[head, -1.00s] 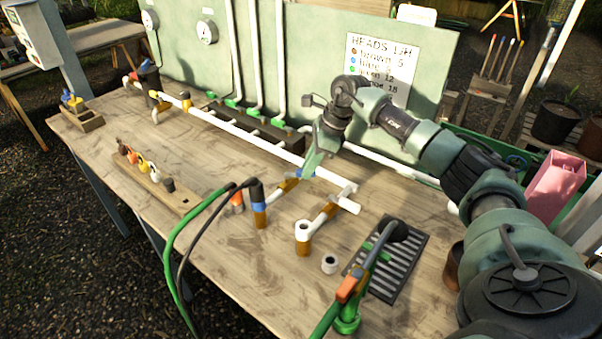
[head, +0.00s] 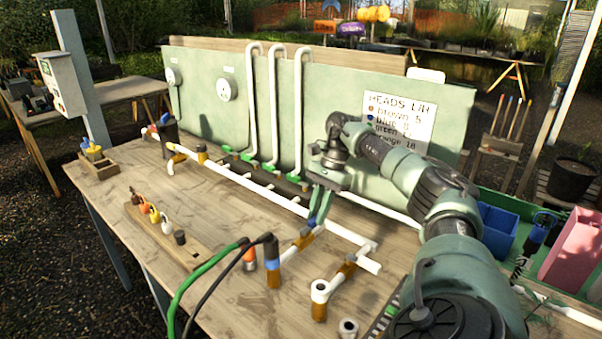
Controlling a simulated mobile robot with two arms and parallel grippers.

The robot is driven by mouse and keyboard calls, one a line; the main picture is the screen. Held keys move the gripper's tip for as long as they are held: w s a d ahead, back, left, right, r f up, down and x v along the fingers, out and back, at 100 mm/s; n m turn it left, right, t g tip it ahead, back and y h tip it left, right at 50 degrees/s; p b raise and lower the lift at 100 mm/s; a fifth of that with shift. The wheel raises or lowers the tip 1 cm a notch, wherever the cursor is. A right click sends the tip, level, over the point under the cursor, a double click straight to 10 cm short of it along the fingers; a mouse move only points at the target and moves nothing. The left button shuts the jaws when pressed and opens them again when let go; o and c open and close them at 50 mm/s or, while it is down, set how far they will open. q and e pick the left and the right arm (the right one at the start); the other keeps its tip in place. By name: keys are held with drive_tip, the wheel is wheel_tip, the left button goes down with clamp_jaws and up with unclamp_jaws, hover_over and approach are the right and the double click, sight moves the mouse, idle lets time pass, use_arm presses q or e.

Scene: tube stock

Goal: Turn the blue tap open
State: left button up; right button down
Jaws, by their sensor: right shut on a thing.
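The blue tap (head: 310,225) sits on a short brown-and-white branch pipe in front of the long white pipe on the bench. My right gripper (head: 317,212) points down from above, with its fingers shut on the blue tap's handle. The fingers hide much of the handle, so its exact angle is hard to tell. A blue-banded upright fitting (head: 273,267) with a black hose stands at the near end of this branch. My left gripper is not in view.
A second branch with an open white end (head: 320,290) stands to the right. A wooden rack (head: 168,235) with coloured heads lies at left. A green backboard (head: 220,125) with gauges and a sign stands behind. Green and black hoses cross the bench's front edge.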

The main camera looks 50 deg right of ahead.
drive_tip(key=shift+w+r+n, duration=0.1)
drive_tip(key=shift+w+n, duration=0.15)
drive_tip(key=shift+n, duration=0.15)
drive_tip(key=c, duration=1.4)
unclamp_jaws()
drive_tip(key=shift+o, duration=0.2)
drive_tip(key=v, duration=0.7)
drive_tip(key=shift+w+d+r+p, duration=0.2)
drive_tip(key=shift+r+p, duration=0.1)
drive_tip(key=shift+p, duration=0.05)
